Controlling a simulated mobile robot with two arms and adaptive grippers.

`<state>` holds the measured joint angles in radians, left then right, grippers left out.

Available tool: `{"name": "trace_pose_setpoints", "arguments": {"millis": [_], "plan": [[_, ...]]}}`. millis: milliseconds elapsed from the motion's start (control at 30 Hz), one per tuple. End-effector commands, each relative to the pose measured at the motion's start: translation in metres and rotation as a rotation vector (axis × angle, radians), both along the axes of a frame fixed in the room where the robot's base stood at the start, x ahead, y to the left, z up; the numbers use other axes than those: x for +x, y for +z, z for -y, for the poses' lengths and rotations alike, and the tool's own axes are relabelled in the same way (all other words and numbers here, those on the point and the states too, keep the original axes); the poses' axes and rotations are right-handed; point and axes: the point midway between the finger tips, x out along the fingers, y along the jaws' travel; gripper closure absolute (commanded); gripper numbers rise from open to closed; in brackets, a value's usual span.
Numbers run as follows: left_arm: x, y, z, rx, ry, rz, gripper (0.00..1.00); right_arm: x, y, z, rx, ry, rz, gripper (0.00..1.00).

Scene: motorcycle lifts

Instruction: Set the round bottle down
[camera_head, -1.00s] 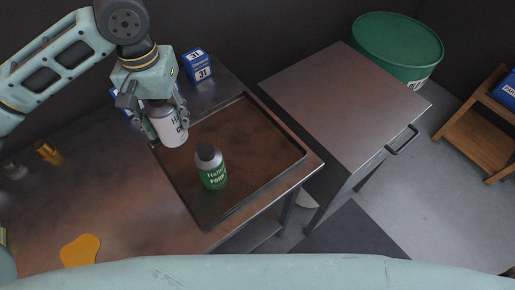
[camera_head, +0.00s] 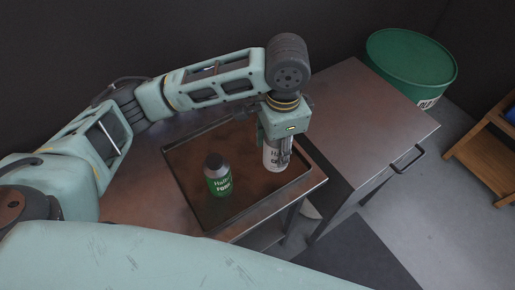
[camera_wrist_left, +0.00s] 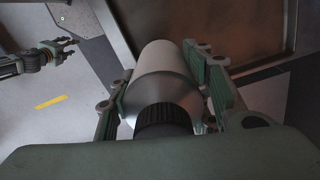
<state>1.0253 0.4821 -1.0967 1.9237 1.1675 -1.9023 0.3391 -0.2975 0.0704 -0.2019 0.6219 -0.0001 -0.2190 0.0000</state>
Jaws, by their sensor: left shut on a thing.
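A green and grey bottle (camera_head: 218,180) with a dark cap stands in the tray, left of the gripper. My right gripper (camera_wrist_left: 66,50) shows at the left of the wrist view, apart from everything and seemingly open.
The tray lies on a metal bench (camera_head: 130,190). A grey metal cabinet (camera_head: 365,115) with a handle stands to the right, past a gap. A green drum (camera_head: 410,60) and a wooden shelf (camera_head: 485,155) are farther right. The tray's middle, right of the green bottle, is clear.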

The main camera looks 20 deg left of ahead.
Motion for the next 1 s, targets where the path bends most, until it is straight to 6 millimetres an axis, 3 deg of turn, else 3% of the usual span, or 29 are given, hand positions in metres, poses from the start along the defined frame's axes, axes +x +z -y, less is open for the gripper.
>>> {"name": "trace_pose_setpoints", "arguments": {"millis": [100, 300, 667, 1000], "plan": [[0.010, -0.013, -0.025, 0.002, 0.005, -0.002, 0.94, 0.000, 0.007, 0.000, 0.000, 0.001, 0.000, 0.60], [0.021, -0.027, -0.043, 0.001, 0.001, 0.001, 0.94, -0.001, 0.010, 0.004, -0.005, 0.003, -0.001, 0.60], [0.021, -0.067, -0.045, -0.001, -0.001, 0.001, 0.94, -0.002, 0.020, 0.011, -0.013, 0.002, -0.004, 0.60], [0.021, -0.071, -0.045, -0.002, -0.001, 0.001, 0.94, -0.004, 0.020, 0.012, -0.014, 0.001, -0.006, 0.60]]}}
